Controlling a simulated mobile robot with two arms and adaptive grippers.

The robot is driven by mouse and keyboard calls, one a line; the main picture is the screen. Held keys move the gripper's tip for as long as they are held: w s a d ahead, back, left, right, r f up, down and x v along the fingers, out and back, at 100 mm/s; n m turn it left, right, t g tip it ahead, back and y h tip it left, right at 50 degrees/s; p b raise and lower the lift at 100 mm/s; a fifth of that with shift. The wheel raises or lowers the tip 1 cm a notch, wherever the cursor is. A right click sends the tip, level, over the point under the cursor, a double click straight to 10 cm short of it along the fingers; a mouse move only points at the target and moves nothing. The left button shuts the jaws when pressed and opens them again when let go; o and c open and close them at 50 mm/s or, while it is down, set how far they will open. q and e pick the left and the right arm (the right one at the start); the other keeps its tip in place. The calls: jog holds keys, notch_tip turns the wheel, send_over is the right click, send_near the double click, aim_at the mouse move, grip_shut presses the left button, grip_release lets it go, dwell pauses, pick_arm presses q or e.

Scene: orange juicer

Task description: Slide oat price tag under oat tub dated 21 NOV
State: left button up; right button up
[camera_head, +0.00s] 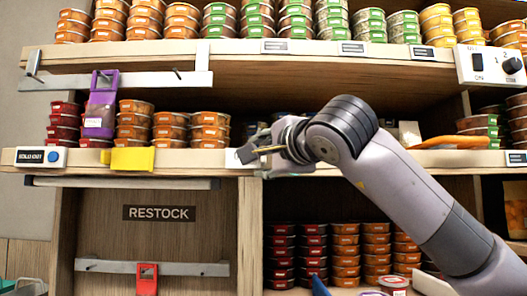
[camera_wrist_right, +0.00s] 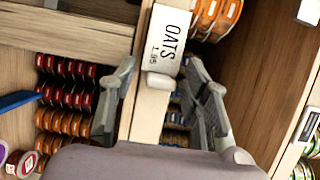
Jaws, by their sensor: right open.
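The white OATS price tag, marked 1.95, (camera_wrist_right: 166,42) shows in the right wrist view at the pale shelf edge. My right gripper (camera_wrist_right: 160,100) is open, its fingers spread on both sides of the shelf edge just below the tag's printed face in that picture. A small pale block lies between the fingers at the tag's lower end. In the head view my right gripper (camera_head: 262,150) is at the middle shelf's front edge. No date is readable on any tub, so I cannot tell which is dated 21 NOV. My left gripper is not in view.
Stacked orange tubs (camera_head: 171,127) stand on the middle shelf left of my gripper. A yellow tag (camera_head: 128,159) and a purple holder (camera_head: 100,105) are farther left. My right arm covers part of the middle shelf.

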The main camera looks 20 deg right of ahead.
jog(key=shift+w, duration=0.1)
jog(key=shift+c, duration=0.3)
grip_shut()
dwell(0.6)
